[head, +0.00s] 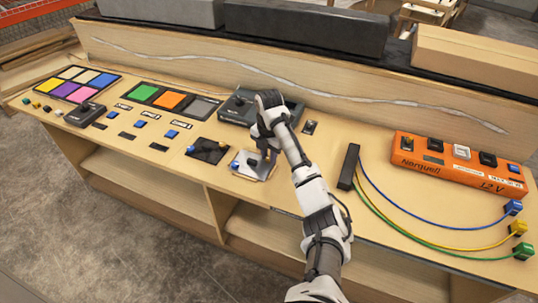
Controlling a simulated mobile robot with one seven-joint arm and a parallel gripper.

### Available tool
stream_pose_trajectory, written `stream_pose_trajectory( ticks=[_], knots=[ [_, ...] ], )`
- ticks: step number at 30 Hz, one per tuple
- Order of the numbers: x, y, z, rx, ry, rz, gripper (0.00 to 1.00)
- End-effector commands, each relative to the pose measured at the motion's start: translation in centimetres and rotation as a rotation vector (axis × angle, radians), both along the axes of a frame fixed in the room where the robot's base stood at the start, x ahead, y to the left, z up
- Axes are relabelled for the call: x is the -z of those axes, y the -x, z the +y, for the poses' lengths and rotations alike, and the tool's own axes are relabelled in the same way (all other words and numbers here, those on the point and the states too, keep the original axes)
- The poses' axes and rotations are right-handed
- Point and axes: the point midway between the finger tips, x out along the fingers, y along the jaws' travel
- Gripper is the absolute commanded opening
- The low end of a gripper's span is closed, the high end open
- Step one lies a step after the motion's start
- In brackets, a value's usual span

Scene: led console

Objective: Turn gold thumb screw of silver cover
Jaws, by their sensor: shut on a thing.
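The silver cover (245,172) is a small square plate on the wooden console, at the middle of the head view. A small blue part (252,162) shows on it. My gripper (265,152) points down over the cover's upper right part, its fingers shut. The thing between the fingers is mostly hidden; its place on the cover fits the gold thumb screw, which I cannot make out clearly. How far the screw is turned cannot be told.
A black plate (209,151) lies just left of the cover. A dark grey box (236,108) stands behind it. At right are a black bar (349,167) with coloured cables and an orange box (455,164). Coloured panels (75,84) sit at far left.

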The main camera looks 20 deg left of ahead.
Motion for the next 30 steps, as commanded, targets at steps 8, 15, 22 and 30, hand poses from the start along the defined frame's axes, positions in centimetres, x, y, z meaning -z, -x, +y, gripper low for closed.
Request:
stream_pose_trajectory(
  ticks=[8, 15, 22, 30],
  knots=[
    [0.57, 0.32, -0.03, -0.017, 0.005, 0.013, 0.00],
    [0.57, 0.32, -0.03, -0.016, 0.005, 0.013, 0.23],
    [0.40, 0.19, -0.07, -0.014, 0.005, 0.009, 0.45],
    [0.18, 0.07, -0.07, -0.014, 0.002, 0.004, 0.45]
  ],
)
